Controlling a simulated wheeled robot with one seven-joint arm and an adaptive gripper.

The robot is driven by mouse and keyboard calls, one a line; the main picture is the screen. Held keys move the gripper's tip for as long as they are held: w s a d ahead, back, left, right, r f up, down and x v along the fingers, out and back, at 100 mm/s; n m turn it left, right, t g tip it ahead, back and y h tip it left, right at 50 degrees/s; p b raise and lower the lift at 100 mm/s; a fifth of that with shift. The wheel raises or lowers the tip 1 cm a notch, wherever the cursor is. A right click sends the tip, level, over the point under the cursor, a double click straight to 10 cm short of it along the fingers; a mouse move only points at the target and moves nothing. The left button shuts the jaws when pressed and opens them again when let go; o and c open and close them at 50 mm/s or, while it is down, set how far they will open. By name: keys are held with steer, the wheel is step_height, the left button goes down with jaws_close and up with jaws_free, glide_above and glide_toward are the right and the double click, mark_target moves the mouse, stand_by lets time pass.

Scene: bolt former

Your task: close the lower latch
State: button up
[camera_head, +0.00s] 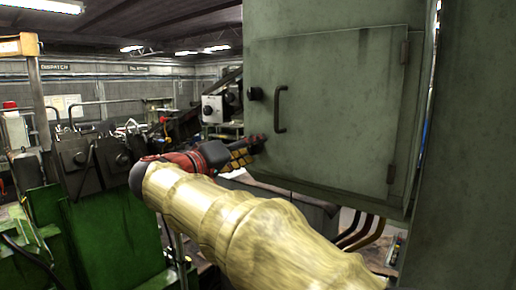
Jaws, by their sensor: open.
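A green-grey cabinet door (335,115) stands closed or nearly closed at the upper right, with hinges on its right side. A dark knob-like latch (254,94) sits near the door's upper left edge, beside a dark bar handle (281,109). My gripper (254,147) is at the door's lower left edge, below that latch and the handle. Its dark and red finger and yellow parts cover this spot, so the lower latch cannot be made out. The gripper is open. I cannot tell whether it touches the door or a latch.
Green machinery (110,215) with dark blocks stands at the lower left. A grey control box (213,109) is behind the gripper. Dark and brown pipes (365,235) run below the cabinet. A green-grey panel (465,150) closes off the right side.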

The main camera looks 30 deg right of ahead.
steer(key=m, duration=0.1)
steer(key=m+b, duration=0.1)
steer(key=shift+a+f+m, duration=0.15)
steer(key=shift+f+m, duration=0.15)
steer(key=shift+m+b, duration=0.7)
steer(key=shift+b, duration=0.05)
steer(key=shift+f+m+b, duration=0.15)
steer(key=shift+m+b, duration=0.15)
steer(key=shift+b, duration=0.4)
steer(key=m+b, duration=0.2)
steer(key=b, duration=0.2)
steer(key=shift+b, duration=0.4)
steer(key=shift+m+b, duration=0.8)
steer(key=shift+b, duration=0.2)
steer(key=shift+r+m+b, duration=0.25)
steer(key=shift+m+b, duration=0.25)
steer(key=shift+b, duration=0.05)
steer(key=shift+r, duration=0.1)
steer(key=shift+c, duration=0.3)
jaws_close()
